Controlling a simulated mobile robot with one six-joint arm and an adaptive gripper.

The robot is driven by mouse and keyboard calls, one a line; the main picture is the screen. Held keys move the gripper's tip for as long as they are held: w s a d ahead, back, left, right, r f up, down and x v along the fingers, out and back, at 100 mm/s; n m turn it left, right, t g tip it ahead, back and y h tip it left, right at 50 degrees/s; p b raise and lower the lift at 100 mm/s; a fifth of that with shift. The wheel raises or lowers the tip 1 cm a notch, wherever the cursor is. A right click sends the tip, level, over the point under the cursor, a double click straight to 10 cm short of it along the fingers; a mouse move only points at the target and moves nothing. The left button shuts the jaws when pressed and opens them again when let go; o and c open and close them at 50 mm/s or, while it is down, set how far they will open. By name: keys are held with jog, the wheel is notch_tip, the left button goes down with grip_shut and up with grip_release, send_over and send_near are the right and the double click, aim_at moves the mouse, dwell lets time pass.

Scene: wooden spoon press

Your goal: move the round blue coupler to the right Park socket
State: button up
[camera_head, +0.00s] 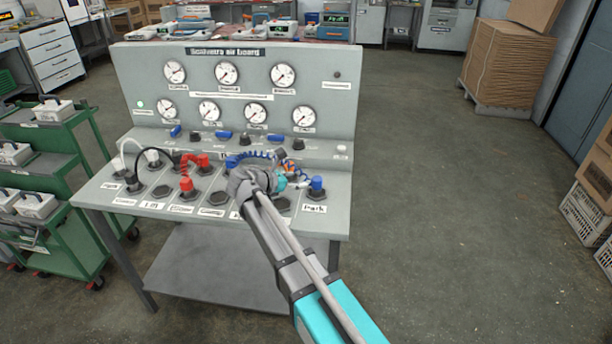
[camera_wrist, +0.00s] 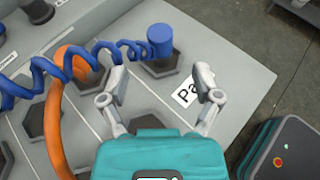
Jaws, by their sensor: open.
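The round blue coupler (camera_head: 317,184) stands upright in a dark hexagonal socket at the panel's right end, behind the Park label (camera_head: 314,209). The coupler (camera_wrist: 160,41) also shows at the top of the wrist view, with a blue coiled hose (camera_wrist: 103,47) running left from it. The dark socket (camera_wrist: 165,66) shows beneath it. My gripper (camera_wrist: 160,75) is open and empty, its fingers spread above the panel on the near side of the coupler, apart from it. The Park label (camera_wrist: 184,94) is partly hidden by the right finger. In the head view my gripper (camera_head: 288,180) is partly hidden by my wrist.
An orange hose (camera_wrist: 55,115) arcs left of my gripper. Red couplers (camera_head: 186,184) and empty hexagonal sockets (camera_head: 161,191) lie farther left. The gauge board (camera_head: 240,80) rises behind.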

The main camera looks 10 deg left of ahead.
jog(key=shift+p+v, duration=0.4)
jog(key=shift+v, duration=1.15)
dwell(0.4)
